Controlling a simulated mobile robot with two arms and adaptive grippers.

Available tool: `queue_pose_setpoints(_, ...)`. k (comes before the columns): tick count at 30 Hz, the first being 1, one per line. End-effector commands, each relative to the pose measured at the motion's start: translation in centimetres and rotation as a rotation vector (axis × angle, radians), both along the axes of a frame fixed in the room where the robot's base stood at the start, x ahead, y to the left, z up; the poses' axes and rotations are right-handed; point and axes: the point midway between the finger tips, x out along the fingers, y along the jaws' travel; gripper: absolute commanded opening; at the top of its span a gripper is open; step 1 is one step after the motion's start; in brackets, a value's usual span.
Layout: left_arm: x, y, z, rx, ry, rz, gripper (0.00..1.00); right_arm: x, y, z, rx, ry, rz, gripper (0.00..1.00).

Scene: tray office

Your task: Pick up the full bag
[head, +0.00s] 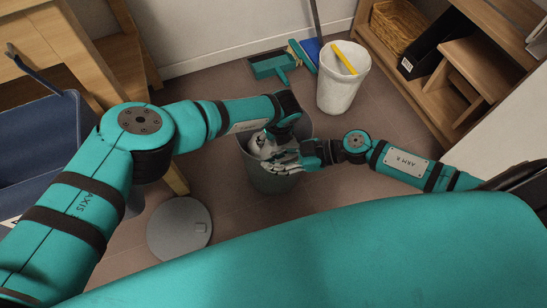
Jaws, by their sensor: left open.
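A grey bin (272,183) stands on the floor at the centre of the head view. A pale, crumpled shape that looks like the bag (254,145) shows at its mouth, mostly hidden behind my grippers. My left gripper (268,143) is over the bin's mouth and points down into it; it is open. My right gripper (280,161) reaches in from the right, low across the bin's near rim, close to the left one. Its fingers overlap the pale shape, and I cannot tell if they touch or grip it.
A round grey lid (180,228) lies on the floor left of the bin. A white bucket (342,92) with a yellow item and a teal dustpan (272,65) are behind. Wooden shelves (480,65) stand right; a blue container (45,135) and wooden furniture stand left.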

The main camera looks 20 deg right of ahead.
Motion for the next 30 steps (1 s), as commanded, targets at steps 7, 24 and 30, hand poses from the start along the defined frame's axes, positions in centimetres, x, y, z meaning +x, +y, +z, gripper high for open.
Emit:
queue_pose_setpoints(7,-0.01,-0.01,0.01,0.0,0.0,0.0,0.36,0.06,-0.24,-0.24,-0.005,0.005,-0.007,0.0)
queue_pose_setpoints(24,0.09,-0.08,0.18,-0.002,-0.002,-0.001,0.0,0.06,-0.22,-0.19,-0.004,0.005,-0.006,0.0)
queue_pose_setpoints(30,0.1,-0.1,0.44,-0.003,-0.002,-0.001,0.0,0.04,-0.21,-0.21,-0.004,0.005,-0.006,0.0)
